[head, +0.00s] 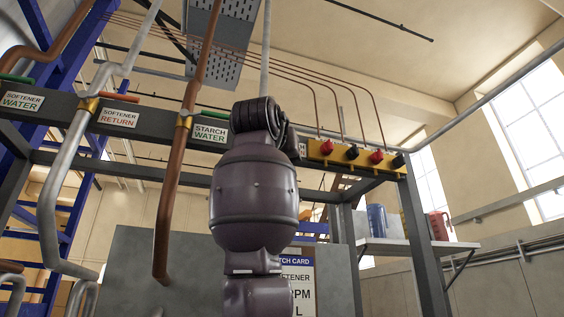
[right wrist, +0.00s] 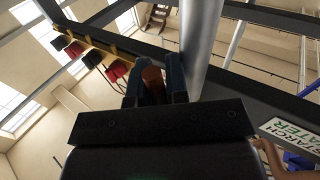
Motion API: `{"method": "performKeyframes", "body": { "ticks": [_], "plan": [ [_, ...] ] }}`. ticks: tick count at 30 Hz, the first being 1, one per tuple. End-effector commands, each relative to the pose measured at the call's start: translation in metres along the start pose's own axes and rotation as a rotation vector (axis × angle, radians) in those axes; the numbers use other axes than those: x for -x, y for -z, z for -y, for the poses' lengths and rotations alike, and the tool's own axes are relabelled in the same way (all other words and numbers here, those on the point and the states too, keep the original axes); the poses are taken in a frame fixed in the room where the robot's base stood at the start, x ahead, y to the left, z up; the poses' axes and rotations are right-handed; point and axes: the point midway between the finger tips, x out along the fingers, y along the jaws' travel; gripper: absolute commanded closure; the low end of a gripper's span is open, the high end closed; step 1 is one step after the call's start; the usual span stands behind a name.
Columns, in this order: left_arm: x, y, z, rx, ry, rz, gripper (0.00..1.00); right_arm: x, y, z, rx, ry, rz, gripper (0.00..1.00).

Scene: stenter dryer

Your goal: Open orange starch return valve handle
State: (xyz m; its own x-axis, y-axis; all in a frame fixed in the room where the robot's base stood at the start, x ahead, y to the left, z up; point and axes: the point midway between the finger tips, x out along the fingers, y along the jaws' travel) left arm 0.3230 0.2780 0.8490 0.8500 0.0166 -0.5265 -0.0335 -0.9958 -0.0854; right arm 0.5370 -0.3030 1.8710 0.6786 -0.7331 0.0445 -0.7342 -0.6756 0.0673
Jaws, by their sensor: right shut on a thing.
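In the right wrist view an orange handle (right wrist: 152,77) sits between the two fingers of my right gripper (right wrist: 154,88), which is shut on it. The handle lies beside a vertical grey pipe (right wrist: 197,45) at the dark beam (right wrist: 232,78). In the head view my right arm covers the handle, its label and the gripper; the grey pipe (head: 265,45) rises above the arm. The handle's turn angle is hard to judge. My left gripper is in neither view.
Along the beam (head: 150,118) are a green handle (head: 215,114) over the STARCH WATER sign (head: 211,133) and a red-orange handle (head: 119,97) over SOFTENER RETURN (head: 118,119). A copper pipe (head: 167,200) hangs left of my arm. A yellow rail (head: 345,155) with red and black knobs is right.

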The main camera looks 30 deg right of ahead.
Motion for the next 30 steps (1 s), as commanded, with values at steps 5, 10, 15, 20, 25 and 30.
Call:
{"method": "performKeyframes", "body": {
  "ticks": [5, 10, 15, 20, 25, 30],
  "plan": [
    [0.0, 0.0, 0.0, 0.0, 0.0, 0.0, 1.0, 0.0, 0.0, 0.0, 0.0, 0.001, -0.001, 0.84],
    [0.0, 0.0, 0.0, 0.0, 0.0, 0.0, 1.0, 0.0, 0.0, 0.0, 0.0, 0.001, -0.001, 0.59],
    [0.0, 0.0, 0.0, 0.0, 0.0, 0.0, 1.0, 0.0, 0.0, 0.0, 0.001, 0.0, -0.001, 0.59],
    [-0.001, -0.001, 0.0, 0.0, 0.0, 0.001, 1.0, 0.003, 0.0, 0.0, 0.0, 0.001, -0.002, 0.59],
    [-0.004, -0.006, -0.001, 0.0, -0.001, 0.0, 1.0, 0.022, -0.001, 0.001, -0.001, 0.003, -0.004, 0.59],
    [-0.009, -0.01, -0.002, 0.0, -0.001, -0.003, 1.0, 0.053, -0.001, 0.001, 0.0, 0.003, -0.004, 0.59]
  ]
}}
